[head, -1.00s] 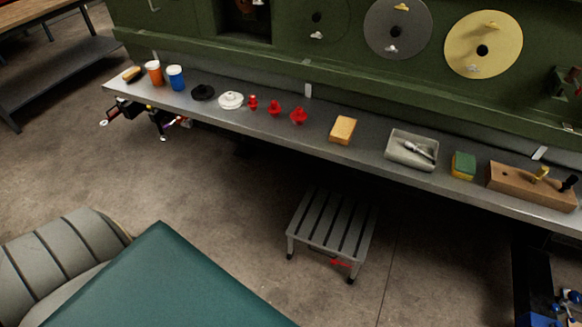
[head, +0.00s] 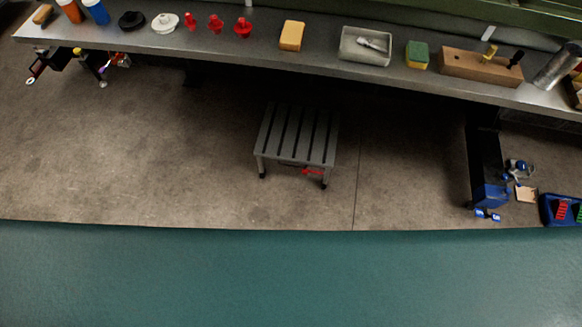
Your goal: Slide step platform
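The step platform (head: 298,134) is a low grey stool with a slatted top and short legs. It stands upright on the concrete floor, its rear part close to or under the front edge of the long metal shelf. A small red part (head: 312,171) shows below its front edge. Neither of my grippers is in the head view, so I cannot see what state they are in. Nothing visible touches the platform.
A wide teal surface (head: 290,275) fills the bottom of the view. The metal shelf (head: 240,52) carries bottles, red knobs, sponges, a tray (head: 366,46) and a wooden block (head: 480,67). Blue items (head: 490,195) lie at the floor's right. Floor left of the platform is clear.

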